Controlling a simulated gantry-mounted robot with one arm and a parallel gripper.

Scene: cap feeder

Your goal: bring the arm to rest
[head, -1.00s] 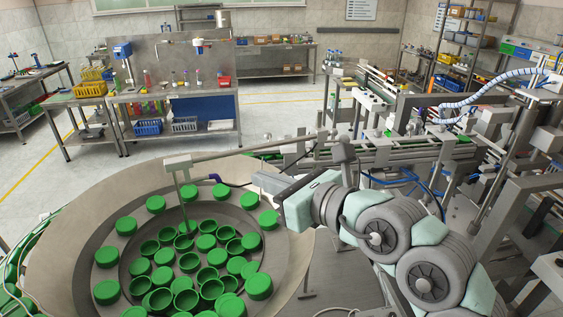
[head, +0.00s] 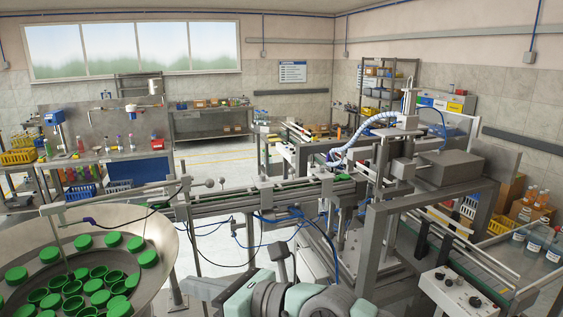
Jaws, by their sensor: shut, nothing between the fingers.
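My arm shows at the bottom middle of the head view, with pale green and grey joints cut off by the lower edge.
A conveyor (head: 225,203) runs behind my arm from the bowl to a machine frame (head: 378,220). A control box (head: 455,292) stands at the lower right. Blue hoses (head: 275,218) hang near the conveyor. Bottles (head: 535,240) stand far right.

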